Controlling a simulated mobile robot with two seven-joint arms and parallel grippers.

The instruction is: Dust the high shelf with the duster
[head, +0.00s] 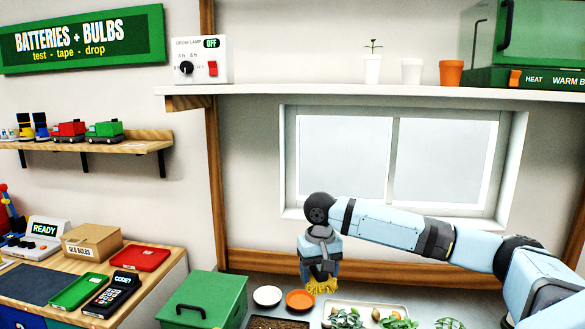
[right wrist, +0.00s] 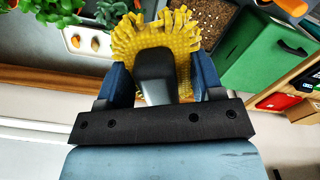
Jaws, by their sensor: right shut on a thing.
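The duster (right wrist: 186,42) has a yellow fringed head and a dark handle, and it sits between the two fingers of my right gripper (right wrist: 160,82) in the right wrist view. In the head view my right gripper (head: 320,262) points down over the counter below the window, with the yellow duster fringe (head: 322,286) under it. The high shelf (head: 340,90) is a long white board above the window, well above my right gripper. My left gripper is not in either view.
On the high shelf stand a lamp control box (head: 202,60), a seedling pot (head: 373,68), a white pot (head: 412,71), an orange pot (head: 451,73) and a green case (head: 540,32). Below are bowls (head: 267,296), a plant tray (head: 400,309) and a green bin (head: 205,300).

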